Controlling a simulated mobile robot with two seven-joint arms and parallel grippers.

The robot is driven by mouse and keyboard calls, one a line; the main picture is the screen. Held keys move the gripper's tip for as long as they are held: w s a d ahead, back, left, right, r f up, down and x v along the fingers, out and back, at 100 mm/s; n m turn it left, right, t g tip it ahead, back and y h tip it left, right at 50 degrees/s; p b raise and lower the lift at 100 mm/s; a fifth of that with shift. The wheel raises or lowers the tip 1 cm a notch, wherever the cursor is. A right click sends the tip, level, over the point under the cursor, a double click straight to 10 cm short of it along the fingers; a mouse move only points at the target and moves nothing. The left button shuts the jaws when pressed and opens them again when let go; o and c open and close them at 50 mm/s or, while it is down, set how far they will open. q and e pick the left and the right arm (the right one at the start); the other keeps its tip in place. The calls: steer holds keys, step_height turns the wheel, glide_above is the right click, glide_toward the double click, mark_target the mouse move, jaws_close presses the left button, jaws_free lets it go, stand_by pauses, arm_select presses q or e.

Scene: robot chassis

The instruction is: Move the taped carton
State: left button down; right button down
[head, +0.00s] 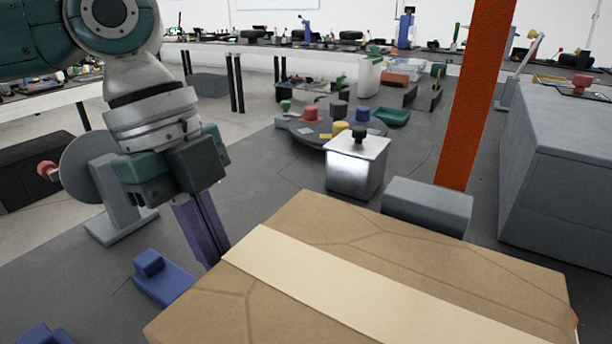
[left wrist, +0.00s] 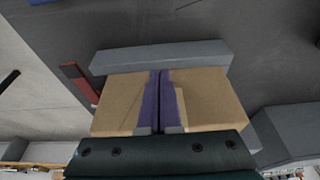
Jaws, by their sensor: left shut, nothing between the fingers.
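The taped carton (head: 380,235) is a large tan box with a paler tape strip (head: 330,285) across its top. It fills the lower right of the head view, cut off by the bottom edge. It also shows in the left wrist view (left wrist: 115,100), behind my fingers. My left gripper (head: 211,258) has purple fingers pointing down, shut together and empty, at the carton's left corner in the head view. The fingers also show closed in the left wrist view (left wrist: 160,75). I cannot tell whether they touch the carton. My right gripper is not in view.
A grey block (head: 427,205) and a metal box with a black knob (head: 357,165) stand behind the carton. An orange post (head: 477,95) rises nearby. Blue pieces (head: 163,280) lie left of the carton. A large grey box (head: 560,170) stands at right.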

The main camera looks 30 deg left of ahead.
mark_target(243, 272)
arm_select(q)
steer(key=shift+d, duration=0.75)
steer(key=shift+s+d+r+p, duration=0.15)
steer(key=shift+d+r+p, duration=0.3)
steer(key=shift+p, duration=0.7)
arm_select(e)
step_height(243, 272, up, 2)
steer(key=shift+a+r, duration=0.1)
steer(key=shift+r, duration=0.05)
arm_select(q)
steer(key=shift+d+f, duration=0.2)
steer(key=shift+d, duration=0.1)
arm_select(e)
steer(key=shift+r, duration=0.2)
arm_select(q)
steer(key=shift+f, duration=0.15)
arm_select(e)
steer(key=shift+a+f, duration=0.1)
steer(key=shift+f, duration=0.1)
